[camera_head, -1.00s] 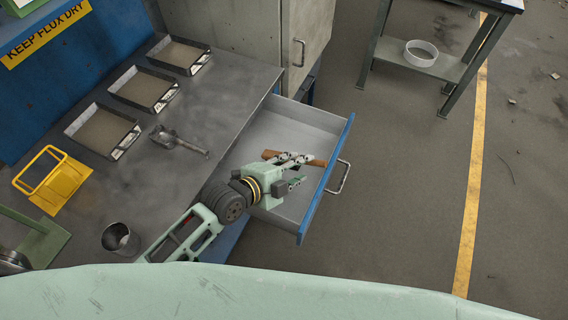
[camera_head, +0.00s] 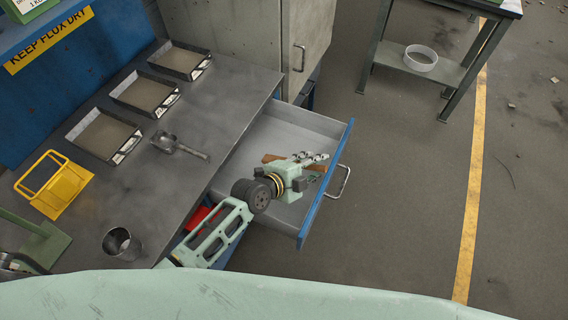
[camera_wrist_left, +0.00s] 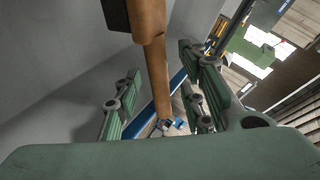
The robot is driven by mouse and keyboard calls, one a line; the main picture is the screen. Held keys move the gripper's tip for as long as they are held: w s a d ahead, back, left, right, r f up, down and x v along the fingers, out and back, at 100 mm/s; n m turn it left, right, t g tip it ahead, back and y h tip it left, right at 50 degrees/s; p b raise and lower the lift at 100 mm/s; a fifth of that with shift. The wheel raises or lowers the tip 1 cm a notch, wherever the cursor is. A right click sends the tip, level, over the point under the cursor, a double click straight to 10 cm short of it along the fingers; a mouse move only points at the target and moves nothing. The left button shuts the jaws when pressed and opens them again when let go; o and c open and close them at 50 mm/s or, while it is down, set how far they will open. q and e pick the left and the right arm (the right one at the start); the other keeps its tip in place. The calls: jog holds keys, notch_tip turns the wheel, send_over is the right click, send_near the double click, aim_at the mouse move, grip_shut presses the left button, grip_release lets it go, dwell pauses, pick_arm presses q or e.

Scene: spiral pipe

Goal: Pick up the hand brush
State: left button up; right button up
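The hand brush, with a brown wooden handle (camera_head: 272,158), lies in the open drawer (camera_head: 301,113). My left gripper (camera_head: 317,166) is over the drawer and hides much of the brush. In the left wrist view, the brown handle (camera_wrist_left: 151,60) runs lengthwise between the spread green fingers of the left gripper (camera_wrist_left: 160,98). A gap shows between the handle and the left finger; contact on the right side cannot be told. A dark part of the brush shows at the top of that view.
The blue-fronted drawer has a metal handle (camera_head: 338,182) and raised walls. The workbench (camera_head: 208,120) holds several trays, a metal scoop (camera_head: 178,146), a yellow holder (camera_head: 55,185) and a metal cup (camera_head: 121,243). Open floor lies to the right.

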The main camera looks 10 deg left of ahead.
pick_arm(q)
grip_shut()
dwell(0.6)
